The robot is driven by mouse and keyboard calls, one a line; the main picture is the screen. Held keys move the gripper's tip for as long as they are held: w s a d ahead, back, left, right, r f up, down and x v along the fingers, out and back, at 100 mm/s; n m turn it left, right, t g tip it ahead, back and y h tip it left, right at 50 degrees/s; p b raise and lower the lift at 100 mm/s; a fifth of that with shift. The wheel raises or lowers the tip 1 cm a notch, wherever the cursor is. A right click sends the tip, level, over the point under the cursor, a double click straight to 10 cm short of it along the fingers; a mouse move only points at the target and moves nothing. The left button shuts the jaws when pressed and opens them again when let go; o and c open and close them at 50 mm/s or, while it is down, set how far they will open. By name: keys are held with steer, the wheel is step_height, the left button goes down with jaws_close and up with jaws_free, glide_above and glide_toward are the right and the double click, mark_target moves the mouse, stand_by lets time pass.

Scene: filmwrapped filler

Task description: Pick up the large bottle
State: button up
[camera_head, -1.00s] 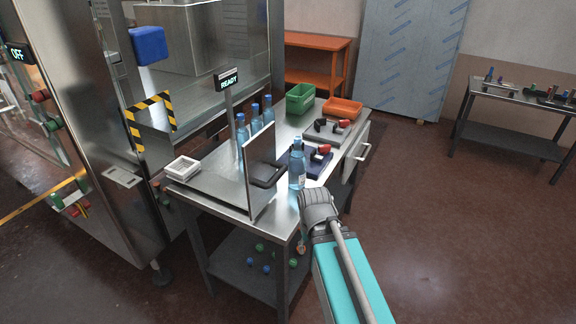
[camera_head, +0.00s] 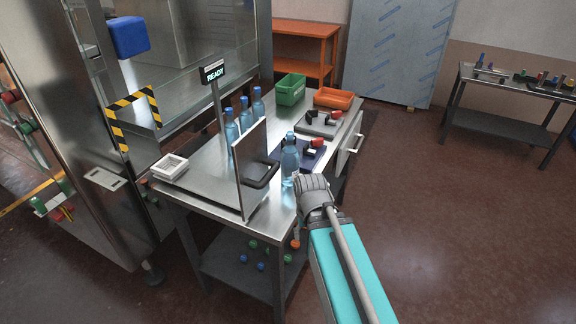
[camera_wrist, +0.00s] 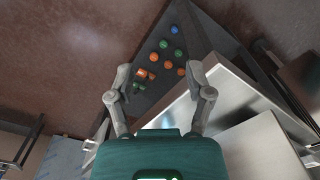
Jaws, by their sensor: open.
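A clear blue bottle (camera_head: 290,162) stands upright near the right front edge of the steel table (camera_head: 205,188). Three similar blue bottles (camera_head: 245,116) stand in a row farther back, partly behind an upright metal panel (camera_head: 247,175). I cannot tell for sure which bottle is the largest; the front one stands alone. My gripper (camera_wrist: 160,85) is open and empty, its two grey fingers spread apart in the wrist view. In the head view it is just right of and in front of the front bottle, its fingers mostly hidden by my wrist. No bottle shows in the wrist view.
The panel has a black handle (camera_head: 263,177). Dark trays with red-handled tools (camera_head: 318,143), a green bin (camera_head: 290,90) and an orange bin (camera_head: 333,98) are behind the front bottle. A white tray (camera_head: 169,166) is at left. Coloured caps lie on the lower shelf (camera_head: 222,262).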

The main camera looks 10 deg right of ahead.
mark_target(292, 132)
steer(key=w+d+r+n+p, duration=0.1)
steer(key=w+r+n+p, duration=1.2)
steer(key=w+r+p, duration=1.4)
steer(key=shift+w+r+n+p, duration=0.3)
steer(key=shift+w+r, duration=0.05)
steer(key=shift+w, duration=0.65)
steer(key=shift+d+f, duration=0.1)
steer(key=shift+f, duration=0.1)
step_height(292, 132, down, 8)
steer(key=b, duration=0.8)
steer(key=shift+f+b, duration=0.2)
steer(key=shift+b, duration=0.15)
steer(key=shift+a+f+b, duration=0.15)
steer(key=shift+f+b, duration=1.15)
steer(key=shift+a+f+b, duration=0.15)
steer(key=shift+f+b, duration=1.15)
jaws_close()
